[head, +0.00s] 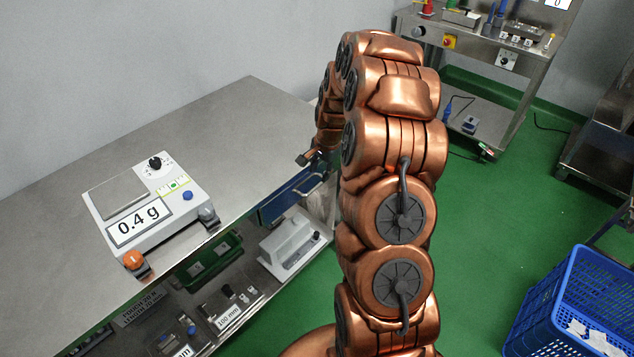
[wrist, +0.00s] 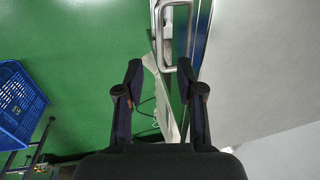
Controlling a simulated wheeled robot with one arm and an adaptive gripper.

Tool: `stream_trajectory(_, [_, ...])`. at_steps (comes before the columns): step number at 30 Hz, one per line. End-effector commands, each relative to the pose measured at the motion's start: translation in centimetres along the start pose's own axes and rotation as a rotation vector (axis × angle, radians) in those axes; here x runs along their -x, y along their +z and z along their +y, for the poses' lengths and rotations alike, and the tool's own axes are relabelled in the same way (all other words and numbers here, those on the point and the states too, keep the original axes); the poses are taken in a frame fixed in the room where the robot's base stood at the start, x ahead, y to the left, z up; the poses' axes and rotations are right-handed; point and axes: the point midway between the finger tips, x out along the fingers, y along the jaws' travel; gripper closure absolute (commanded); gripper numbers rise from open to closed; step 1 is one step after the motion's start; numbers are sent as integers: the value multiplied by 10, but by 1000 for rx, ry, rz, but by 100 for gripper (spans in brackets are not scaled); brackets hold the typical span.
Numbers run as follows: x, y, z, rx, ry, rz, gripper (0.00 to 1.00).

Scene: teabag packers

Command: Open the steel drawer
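The drawer shows a blue front (head: 279,206) under the steel table's edge in the head view, with a bright metal bar handle (head: 311,188) on it. The wrist view shows the same handle (wrist: 158,36) ahead of the fingertips, beside the narrow blue strip of the front (wrist: 200,38). The drawer looks shut, though my arm hides its right part. My gripper (wrist: 161,75) is open and empty, its two dark fingers spread apart. The handle lies beyond the fingertips; I see no contact. In the head view my gripper is partly hidden behind my copper arm.
A scale reading 0.4 g (head: 165,243) stands on the steel tabletop (head: 235,120). A lower shelf holds a white device (head: 291,245) and a green tray (head: 207,262). A blue crate (head: 560,310) stands at lower right. Green floor (head: 490,230) is open between.

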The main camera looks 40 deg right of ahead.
Motion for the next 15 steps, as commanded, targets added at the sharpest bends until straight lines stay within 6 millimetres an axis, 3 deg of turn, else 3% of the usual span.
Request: stream_trajectory(15, [-57, 0, -1, 2, -1, 1, 63])
